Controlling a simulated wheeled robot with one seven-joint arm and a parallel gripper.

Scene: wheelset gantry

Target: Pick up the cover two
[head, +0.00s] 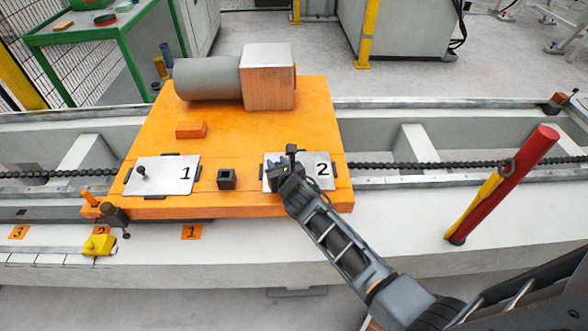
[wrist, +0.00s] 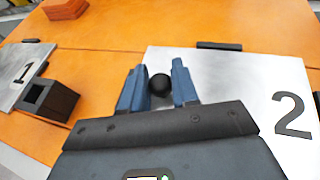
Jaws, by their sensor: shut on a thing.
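Cover two is a flat light-grey plate with a black "2" (head: 322,170), on the right part of the orange platform; it also shows in the wrist view (wrist: 240,75). A round black knob (wrist: 159,84) stands on it. My gripper (head: 287,168) is at the plate's left part, and its blue fingers (wrist: 158,88) are shut on the knob, one on each side. The plate appears to lie flat between dark edge stops. The arm hides part of its front edge.
Cover one (head: 178,178), a similar plate with a black knob, lies to the left. A black square socket (head: 227,179) stands between the plates. An orange block (head: 191,130) and a motor-like grey cylinder (head: 207,79) are behind. A red and yellow post (head: 505,185) stands at right.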

